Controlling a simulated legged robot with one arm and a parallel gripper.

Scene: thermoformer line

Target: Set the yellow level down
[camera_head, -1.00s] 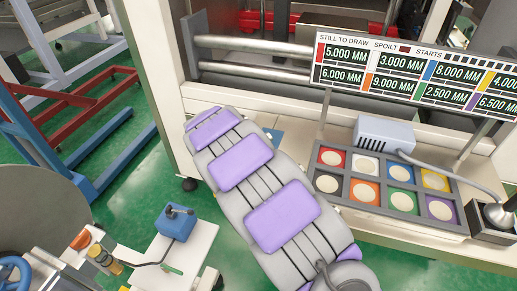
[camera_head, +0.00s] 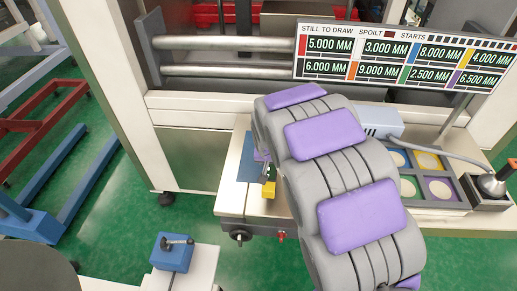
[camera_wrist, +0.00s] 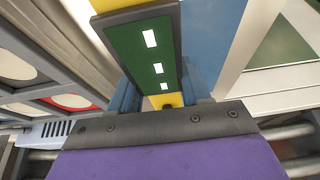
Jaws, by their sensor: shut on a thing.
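The yellow level shows in the wrist view as a yellow end (camera_wrist: 120,4) and a dark-framed green face with white marks. It also shows as a small yellow piece (camera_head: 269,188) beside my arm in the head view. My gripper (camera_wrist: 157,92) is shut on it, with a blue finger on either side. In the head view my gripper (camera_head: 265,168) is over the left part of the white bench top (camera_head: 232,200), near a blue patch (camera_head: 250,166). My arm hides much of the level there. I cannot tell whether it touches the bench.
A grid of coloured compartments (camera_head: 438,188) lies right of my arm, with a grey box (camera_head: 378,121) behind it. A joystick (camera_head: 494,182) stands further right. A display board (camera_head: 400,60) and metal rails (camera_head: 235,42) are behind. A knob (camera_head: 240,236) sticks out of the bench front.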

